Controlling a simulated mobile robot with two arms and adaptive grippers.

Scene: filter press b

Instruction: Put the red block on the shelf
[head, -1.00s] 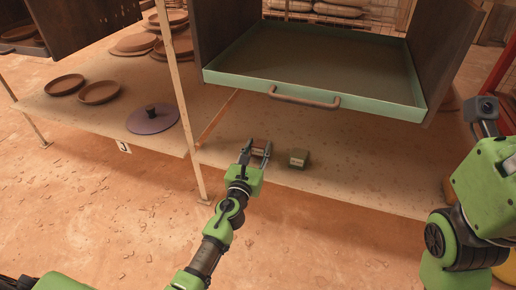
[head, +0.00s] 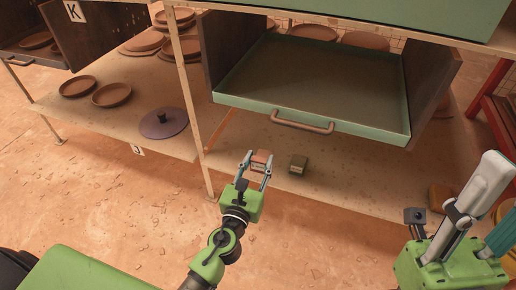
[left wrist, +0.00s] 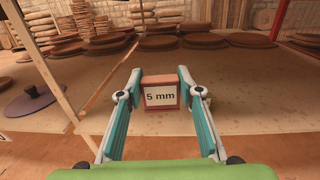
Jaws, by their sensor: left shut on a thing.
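The red block (head: 261,160) has a white label reading "5 mm", which faces me in the left wrist view (left wrist: 160,95). My left gripper (head: 257,168) is shut on it, with one finger at each side; the fingers also show in the left wrist view (left wrist: 160,80). The block is over the front part of the pale lower shelf board (head: 330,175). I cannot tell whether it touches the board. My right gripper (head: 484,205) is at the right edge, away from the block, its fingers partly cut off.
An open green drawer (head: 310,90) with a handle (head: 302,122) overhangs the board. A post (head: 191,110) stands left. A purple lid (head: 164,123) and brown plates (head: 111,95) lie beyond it.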

